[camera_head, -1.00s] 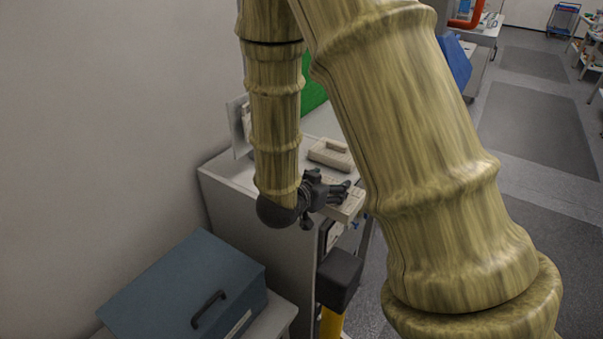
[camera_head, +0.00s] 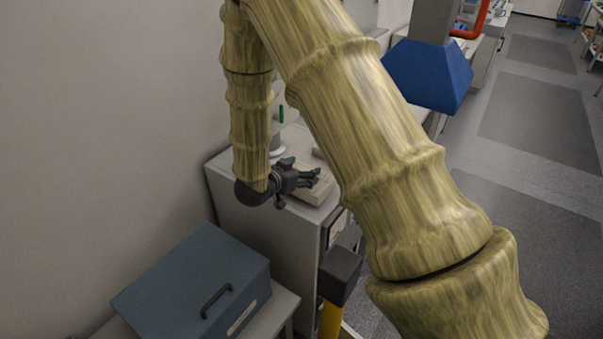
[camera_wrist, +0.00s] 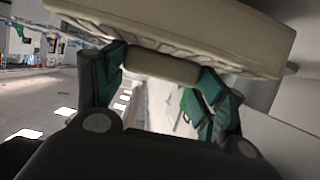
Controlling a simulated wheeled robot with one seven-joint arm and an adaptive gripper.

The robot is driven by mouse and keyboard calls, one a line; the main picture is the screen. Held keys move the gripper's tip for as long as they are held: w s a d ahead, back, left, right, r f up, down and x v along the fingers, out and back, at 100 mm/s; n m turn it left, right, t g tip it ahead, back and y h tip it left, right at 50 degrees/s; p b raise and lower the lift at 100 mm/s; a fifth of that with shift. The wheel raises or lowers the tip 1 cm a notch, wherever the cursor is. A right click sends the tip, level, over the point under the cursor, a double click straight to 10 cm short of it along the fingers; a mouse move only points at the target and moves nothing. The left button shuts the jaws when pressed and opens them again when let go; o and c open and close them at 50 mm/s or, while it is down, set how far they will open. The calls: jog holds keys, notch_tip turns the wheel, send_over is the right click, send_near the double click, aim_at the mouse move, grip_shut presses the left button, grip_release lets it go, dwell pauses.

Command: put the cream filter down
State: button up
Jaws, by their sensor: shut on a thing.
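The cream filter (camera_wrist: 200,28) is a flat cream slab with a ribbed edge and a bar-like handle. It fills the top of the wrist view. My gripper (camera_wrist: 160,75) is shut on that handle, one finger at each end. In the head view my gripper (camera_head: 308,178) is over the grey cabinet's top, with the filter (camera_head: 315,190) at its fingertips. I cannot tell whether the filter touches the top. My arm hides part of the cabinet top behind it.
The grey cabinet (camera_head: 262,232) stands against the wall. A blue-grey box with a black handle (camera_head: 185,285) sits on a low stand in front. A blue hood (camera_head: 430,75) hangs at the back right. Open floor (camera_head: 520,220) lies to the right.

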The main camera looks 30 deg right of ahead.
jog(key=shift+f+p, duration=0.3)
jog(key=shift+f, duration=0.6)
jog(key=shift+f, duration=0.15)
jog(key=o, duration=1.2)
jog(key=b+v, duration=0.3)
jog(key=v, duration=0.9)
jog(key=shift+b, duration=0.3)
